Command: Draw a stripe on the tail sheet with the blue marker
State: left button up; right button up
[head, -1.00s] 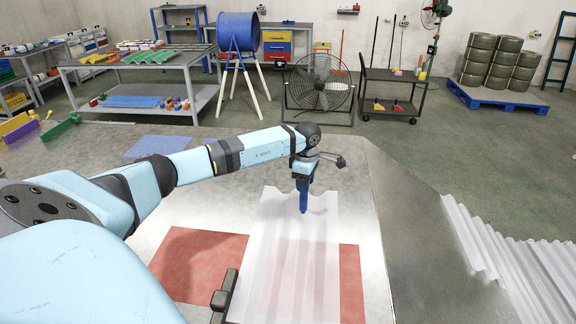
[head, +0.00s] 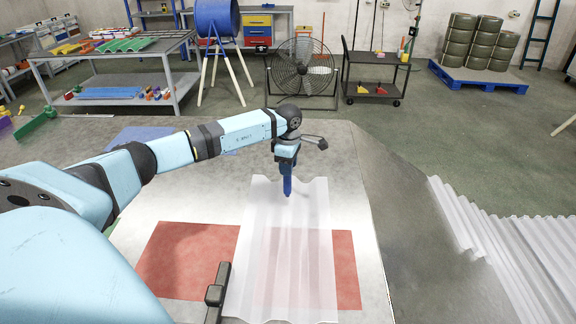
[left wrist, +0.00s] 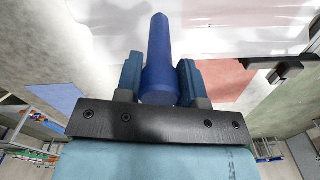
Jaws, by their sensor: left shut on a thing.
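The tail sheet (head: 285,250) is a pale, translucent corrugated sheet lying on the table, its ridges running from near to far. My left gripper (head: 287,165) is over its far end, pointing down, shut on the blue marker (head: 287,187). In the left wrist view the marker (left wrist: 157,55) sits between the two blue fingers (left wrist: 160,80). The tip is over the sheet near its far edge; whether it touches cannot be told. No blue line shows on the sheet. My right gripper is in neither view.
Red patches (head: 185,260) show on the table beside and through the sheet. A black bar-like fixture (head: 217,292) stands at the sheet's near left edge. More corrugated sheets (head: 500,245) lie at the right. A fan (head: 303,72) and a cart (head: 375,75) stand behind the table.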

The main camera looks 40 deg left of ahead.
aim_at(288, 181)
pick_arm(q)
jog(key=shift+f+b, duration=1.95)
jog(key=shift+f, duration=1.35)
jog(key=shift+w+a+b, duration=0.1)
jog(key=shift+b, duration=0.2)
